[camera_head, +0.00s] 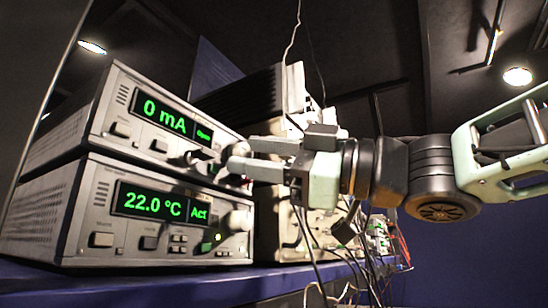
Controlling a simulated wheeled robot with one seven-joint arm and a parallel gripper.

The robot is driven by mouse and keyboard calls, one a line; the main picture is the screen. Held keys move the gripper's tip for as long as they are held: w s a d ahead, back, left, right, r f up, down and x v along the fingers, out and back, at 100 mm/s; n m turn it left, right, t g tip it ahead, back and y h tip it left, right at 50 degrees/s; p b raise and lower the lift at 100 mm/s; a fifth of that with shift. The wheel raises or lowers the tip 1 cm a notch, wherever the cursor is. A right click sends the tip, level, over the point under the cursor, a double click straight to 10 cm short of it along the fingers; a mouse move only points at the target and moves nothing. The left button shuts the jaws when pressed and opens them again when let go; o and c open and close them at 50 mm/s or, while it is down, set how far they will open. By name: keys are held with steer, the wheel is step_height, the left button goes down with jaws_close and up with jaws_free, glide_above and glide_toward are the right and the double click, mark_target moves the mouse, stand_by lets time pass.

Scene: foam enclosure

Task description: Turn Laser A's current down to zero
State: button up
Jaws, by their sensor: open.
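The upper instrument (120,120) is a grey box with a green display (168,115) reading "0 mA", with a smaller word beside it that looks like "Open". I cannot read a Laser A label on it. My gripper (235,158) reaches in from the right, its jaws open at the right end of this front panel.
A lower instrument (75,222) sits directly beneath, its display (148,203) reading "22.0 °C" and "Act", with a pale knob (238,220) below my gripper. Both stand on a blue shelf (130,285). Loose cables (322,262) hang below my wrist, near other equipment.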

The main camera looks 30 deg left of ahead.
steer(key=b+v, duration=0.7)
steer(key=v, duration=1)
steer(key=shift+d, duration=0.2)
steer(key=shift+w, duration=0.15)
